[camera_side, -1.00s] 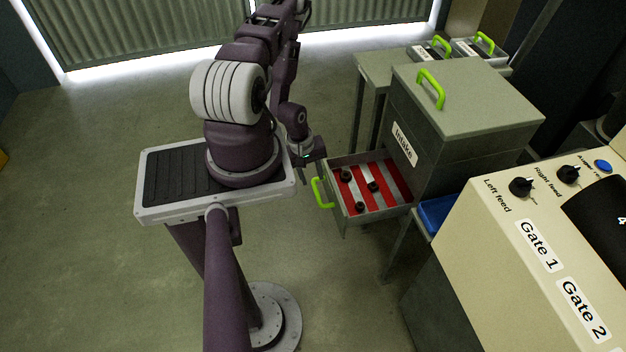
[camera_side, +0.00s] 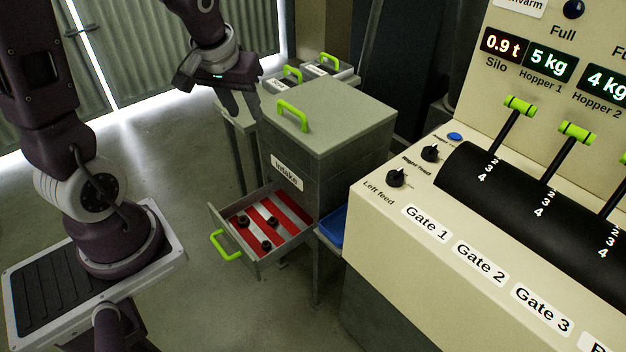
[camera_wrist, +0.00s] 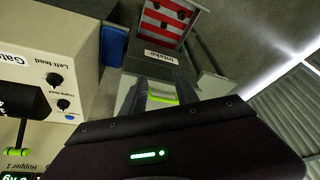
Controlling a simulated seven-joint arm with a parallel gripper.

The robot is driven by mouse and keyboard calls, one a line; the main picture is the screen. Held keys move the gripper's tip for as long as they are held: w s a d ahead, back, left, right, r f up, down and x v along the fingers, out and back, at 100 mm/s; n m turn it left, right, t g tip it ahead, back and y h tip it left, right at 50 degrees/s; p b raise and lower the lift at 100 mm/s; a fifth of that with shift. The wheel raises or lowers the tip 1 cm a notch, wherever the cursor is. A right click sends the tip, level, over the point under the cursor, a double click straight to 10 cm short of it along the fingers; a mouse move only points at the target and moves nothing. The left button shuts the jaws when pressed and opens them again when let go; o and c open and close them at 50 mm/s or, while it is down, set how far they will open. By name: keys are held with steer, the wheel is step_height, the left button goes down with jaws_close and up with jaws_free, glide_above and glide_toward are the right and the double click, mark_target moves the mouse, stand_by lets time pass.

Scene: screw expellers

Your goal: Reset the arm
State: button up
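My gripper (camera_side: 246,108) is raised high at the upper middle of the side view, beyond the grey Intake cabinet. In the wrist view its two dark fingers stand apart with nothing between them (camera_wrist: 160,84). The cabinet's lid handle (camera_wrist: 163,99), bright green, shows beyond and below the fingers, apart from them. The Intake cabinet (camera_side: 330,125) has its lid shut. Its drawer (camera_side: 262,262) is pulled open, with red and grey stripes and 3 small dark parts inside.
A cream control panel (camera_side: 400,265) with knobs, gate levers and displays fills the right. A blue bin (camera_side: 333,226) sits between panel and cabinet. Two small containers with green handles (camera_side: 293,73) stand behind the cabinet. The floor left of the drawer is clear.

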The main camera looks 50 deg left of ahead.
steer(key=s+d+r+m+t+h, duration=0.2)
steer(key=s+d+r+m, duration=0.4)
steer(key=s+d, duration=0.8)
step_height(320, 180, up, 4)
steer(key=shift+s+d+f+m, duration=0.2)
steer(key=shift+s+d+m, duration=0.05)
steer(key=shift+s+m, duration=0.15)
